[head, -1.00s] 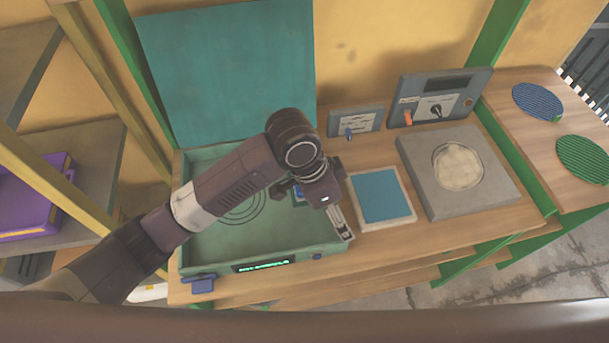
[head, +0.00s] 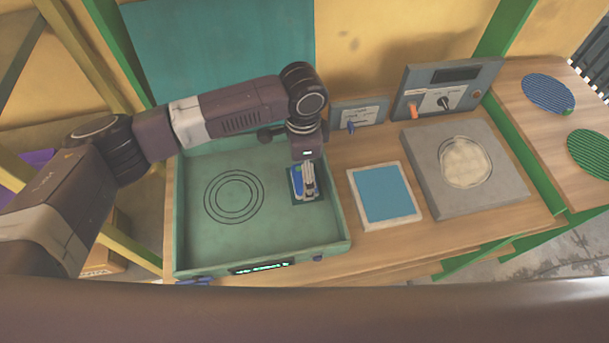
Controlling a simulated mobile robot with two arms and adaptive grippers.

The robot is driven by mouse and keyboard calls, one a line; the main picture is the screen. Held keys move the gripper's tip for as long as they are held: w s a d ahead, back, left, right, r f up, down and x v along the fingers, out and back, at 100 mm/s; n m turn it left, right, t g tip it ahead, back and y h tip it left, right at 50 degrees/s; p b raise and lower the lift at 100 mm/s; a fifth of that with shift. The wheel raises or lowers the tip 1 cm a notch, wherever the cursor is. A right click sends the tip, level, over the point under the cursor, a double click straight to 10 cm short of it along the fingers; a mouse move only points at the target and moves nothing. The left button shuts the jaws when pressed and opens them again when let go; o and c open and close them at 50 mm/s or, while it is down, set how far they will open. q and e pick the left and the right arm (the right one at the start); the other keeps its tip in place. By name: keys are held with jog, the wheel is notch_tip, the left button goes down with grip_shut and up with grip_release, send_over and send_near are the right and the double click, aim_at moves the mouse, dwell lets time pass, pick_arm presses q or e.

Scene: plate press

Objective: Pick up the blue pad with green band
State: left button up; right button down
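A small blue pad (head: 296,182) with a green edge and some white shows at the right side of the green tray (head: 345,213), over a dark green square patch. My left gripper (head: 309,194) points down right at this pad, its grey fingers overlapping the pad's right side. The fingers hide part of the pad, and I cannot tell whether they are closed on it or beside it. My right gripper is not in view.
A teal lid (head: 215,50) stands behind the tray. Right of it are a white-framed blue panel (head: 384,193), a grey block (head: 505,187) with a pale round inset, and control boxes (head: 450,92). A blue ribbed disc (head: 547,94) and green disc (head: 592,150) lie far right.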

pick_arm(q)
jog(key=shift+a+f, duration=0.15)
jog(key=shift+f, duration=1.35)
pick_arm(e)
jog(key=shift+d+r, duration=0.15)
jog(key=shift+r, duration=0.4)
pick_arm(q)
jog(key=shift+c, duration=0.4)
jog(key=shift+c, duration=1.2)
jog(key=c, duration=0.9)
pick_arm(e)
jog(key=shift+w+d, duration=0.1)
pick_arm(q)
jog(key=shift+r, duration=0.1)
